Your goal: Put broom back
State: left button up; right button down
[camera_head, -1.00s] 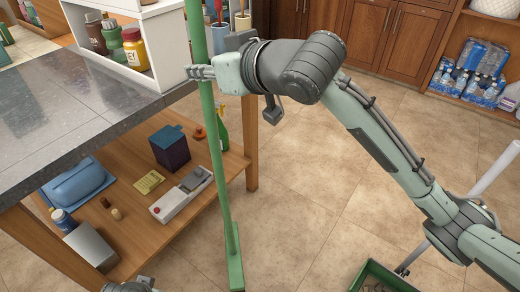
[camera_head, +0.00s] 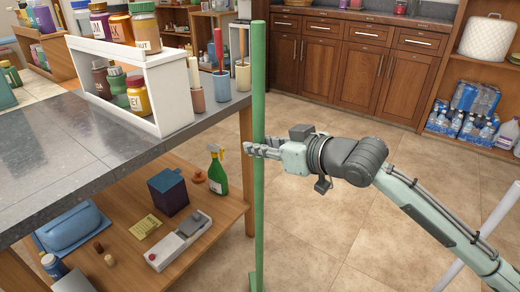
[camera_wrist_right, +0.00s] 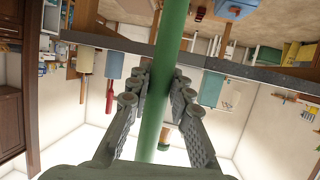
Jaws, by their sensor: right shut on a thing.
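The broom is a long green pole (camera_head: 259,95) that stands upright in the middle of the head view. Its top is near the upper edge and its lower end runs out of the bottom of the picture. My right gripper (camera_head: 262,150) is shut around the pole at mid-height, just beside the table corner. In the right wrist view the green pole (camera_wrist_right: 172,45) runs between the two fingers of the gripper (camera_wrist_right: 158,95). My left gripper is not in view.
A grey-topped table (camera_head: 85,145) with a white spice rack (camera_head: 175,75) stands on the left. Its lower shelf (camera_head: 120,240) holds a green spray bottle (camera_head: 217,172) and several items. Brown cabinets (camera_head: 345,60) and water bottle packs (camera_head: 465,110) are at the back. Tiled floor (camera_head: 330,240) is open.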

jog(key=shift+f, duration=0.45)
jog(key=c, duration=1.4)
grip_release()
jog(key=shift+f, duration=0.15)
